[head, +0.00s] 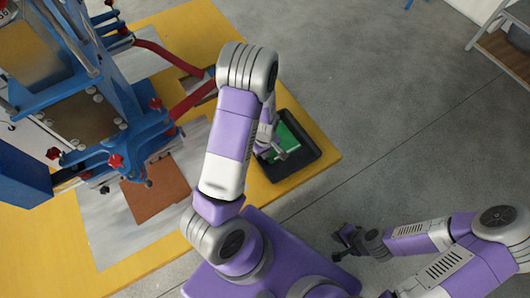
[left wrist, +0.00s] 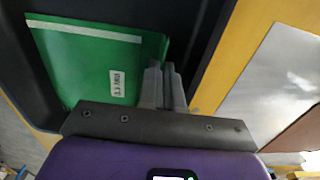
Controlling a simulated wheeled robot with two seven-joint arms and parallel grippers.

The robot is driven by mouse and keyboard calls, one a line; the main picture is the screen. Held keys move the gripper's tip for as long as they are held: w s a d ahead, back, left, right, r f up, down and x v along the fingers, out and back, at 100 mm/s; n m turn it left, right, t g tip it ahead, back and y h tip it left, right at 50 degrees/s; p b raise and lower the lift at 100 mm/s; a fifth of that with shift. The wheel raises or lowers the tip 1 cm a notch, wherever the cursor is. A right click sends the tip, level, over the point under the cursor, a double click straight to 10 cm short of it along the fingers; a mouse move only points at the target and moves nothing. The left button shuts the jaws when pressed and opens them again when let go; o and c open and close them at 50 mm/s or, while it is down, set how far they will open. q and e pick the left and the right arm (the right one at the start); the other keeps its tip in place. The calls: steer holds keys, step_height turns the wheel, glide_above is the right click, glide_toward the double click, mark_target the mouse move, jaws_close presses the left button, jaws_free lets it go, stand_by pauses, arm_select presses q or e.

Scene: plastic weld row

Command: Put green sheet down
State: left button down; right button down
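The green sheet (left wrist: 90,65) has a pale stripe along one edge and a small white label. It lies within the black tray (head: 303,165), and its green also shows in the head view (head: 293,137). My left gripper (left wrist: 165,68) has its fingers close together at the sheet's right edge and looks shut on it. Whether the sheet touches the tray floor is hard to tell. In the head view my left gripper (head: 279,150) is over the tray, partly hidden by my arm. My right gripper (head: 338,243) is empty, its fingers apart, above the grey floor.
The tray stands at the right end of the yellow table (head: 215,30). A blue machine (head: 110,120) with red handles stands at the left. A brown sheet (head: 157,190) lies on a grey metal plate (head: 105,235). A shelf (head: 505,50) is at the far right.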

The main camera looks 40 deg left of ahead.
arm_select(q)
steer(key=shift+f, duration=0.15)
steer(key=c, duration=1.3)
jaws_free()
steer(key=shift+c, duration=0.2)
steer(key=shift+r, duration=0.25)
steer(key=shift+r, duration=0.35)
step_height(320, 180, up, 11)
steer(key=p, duration=0.3)
steer(key=shift+r+p, duration=0.2)
steer(key=shift+p, duration=0.2)
